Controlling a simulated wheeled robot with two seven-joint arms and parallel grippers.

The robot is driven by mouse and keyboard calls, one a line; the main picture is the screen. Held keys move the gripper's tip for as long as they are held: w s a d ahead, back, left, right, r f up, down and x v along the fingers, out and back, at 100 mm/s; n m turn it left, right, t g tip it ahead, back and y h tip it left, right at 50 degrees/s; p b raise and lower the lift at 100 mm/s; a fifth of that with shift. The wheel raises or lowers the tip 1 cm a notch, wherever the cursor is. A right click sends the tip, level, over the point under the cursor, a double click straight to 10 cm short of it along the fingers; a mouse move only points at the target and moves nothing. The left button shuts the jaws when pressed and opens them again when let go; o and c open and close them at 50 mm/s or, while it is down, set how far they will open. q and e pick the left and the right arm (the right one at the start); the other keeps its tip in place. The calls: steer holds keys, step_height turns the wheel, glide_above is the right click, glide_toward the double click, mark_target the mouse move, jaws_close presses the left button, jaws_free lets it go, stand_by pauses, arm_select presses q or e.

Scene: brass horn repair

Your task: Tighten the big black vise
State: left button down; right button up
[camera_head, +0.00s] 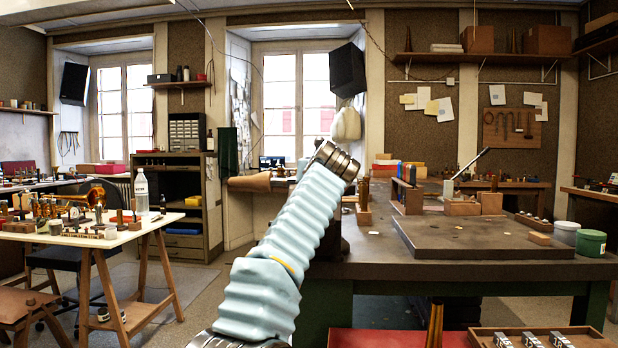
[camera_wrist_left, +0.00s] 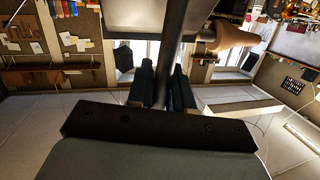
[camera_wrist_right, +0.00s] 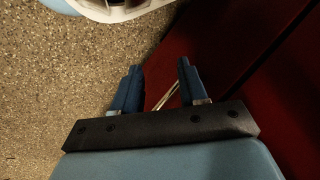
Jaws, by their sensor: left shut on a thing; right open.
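In the left wrist view, my left gripper (camera_wrist_left: 164,68) is shut on a dark straight bar (camera_wrist_left: 174,42), which looks like the vise's handle. The bar runs up between the fingers toward a large dark grey body at the top edge; I cannot tell whether that is the vise or the bench. In the head view, my left arm covers the near left corner of the bench. A dark shape (camera_head: 333,240) shows just right of the arm, possibly part of the vise; the left gripper is hidden there. My right gripper (camera_wrist_right: 158,69) is open, low over the speckled floor and a dark red surface.
The dark-topped workbench (camera_head: 390,262) fills the right, with a thick board (camera_head: 480,237) on it. A white trestle table (camera_head: 120,238) with brass parts stands left. Thin brass-coloured rods (camera_wrist_right: 172,97) show beyond the right fingers. Floor between the tables is open.

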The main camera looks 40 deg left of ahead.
arm_select(q)
steer(key=shift+w+d+f, duration=0.2)
steer(key=shift+f, duration=0.15)
steer(key=c, duration=1.2)
jaws_free()
steer(key=shift+c, duration=0.2)
steer(key=shift+o, duration=0.7)
steer(key=shift+r, duration=0.1)
steer(key=shift+s+r, duration=0.1)
steer(key=b+v, duration=0.6)
steer(key=v, duration=0.7)
steer(key=shift+s+d, duration=0.2)
steer(key=shift+s, duration=0.1)
